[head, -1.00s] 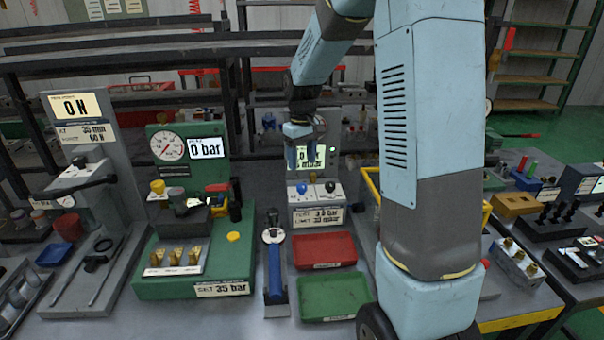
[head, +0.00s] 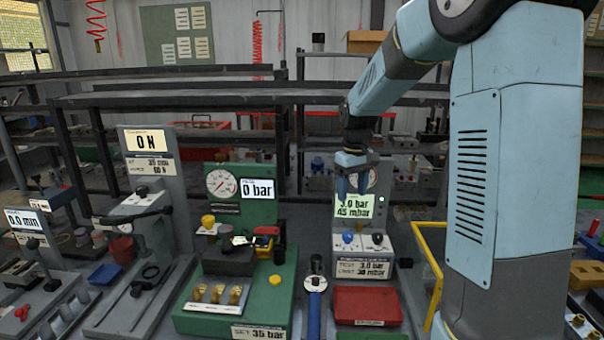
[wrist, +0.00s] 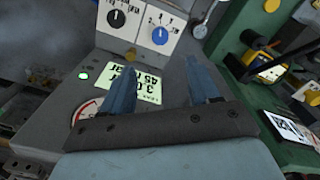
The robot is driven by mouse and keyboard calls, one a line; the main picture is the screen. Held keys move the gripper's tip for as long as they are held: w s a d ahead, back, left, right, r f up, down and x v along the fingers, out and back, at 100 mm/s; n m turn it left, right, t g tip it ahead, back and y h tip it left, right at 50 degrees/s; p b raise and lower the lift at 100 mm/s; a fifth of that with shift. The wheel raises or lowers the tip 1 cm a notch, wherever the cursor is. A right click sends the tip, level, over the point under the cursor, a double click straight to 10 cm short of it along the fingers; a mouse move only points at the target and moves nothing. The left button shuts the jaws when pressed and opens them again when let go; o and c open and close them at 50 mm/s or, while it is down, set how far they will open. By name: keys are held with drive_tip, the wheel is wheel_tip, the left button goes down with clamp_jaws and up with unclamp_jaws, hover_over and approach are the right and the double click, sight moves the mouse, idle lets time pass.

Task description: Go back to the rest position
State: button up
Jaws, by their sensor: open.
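My gripper (head: 351,186) is open and empty, hanging fingers down in front of the grey test stand (head: 402,228) in the head view. Its two blue-grey fingers (wrist: 160,88) stand apart in the wrist view with nothing between them. A blue knob (wrist: 160,36) and a black knob (wrist: 117,18) sit on the stand's white panel. The fingers appear apart from both knobs.
The green test stand (head: 285,292) with a gauge reading 0 bar stands to the left. A red tray (head: 367,306) lies in front of the grey stand. A yellow frame (head: 432,262) is at the right. A grey 0 N stand (head: 172,188) is further left. Dark shelving crosses behind.

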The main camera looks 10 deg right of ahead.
drive_tip(key=s+r+m+t, duration=0.25)
drive_tip(key=s+r, duration=0.65)
drive_tip(key=s, duration=0.5)
drive_tip(key=s+m+t, duration=0.1)
drive_tip(key=s+t, duration=0.2)
drive_tip(key=s, duration=1.2)
drive_tip(key=shift+s+r+m, duration=0.25)
drive_tip(key=shift+r+m, duration=0.05)
drive_tip(key=shift+m, duration=0.05)
drive_tip(key=shift+w, duration=0.1)
drive_tip(key=m+g, duration=0.6)
hover_over(348, 234)
wheel_tip(348, 234, down, 10)
drive_tip(key=shift+t, duration=0.25)
wheel_tip(348, 234, down, 14)
drive_tip(key=shift+r, duration=0.2)
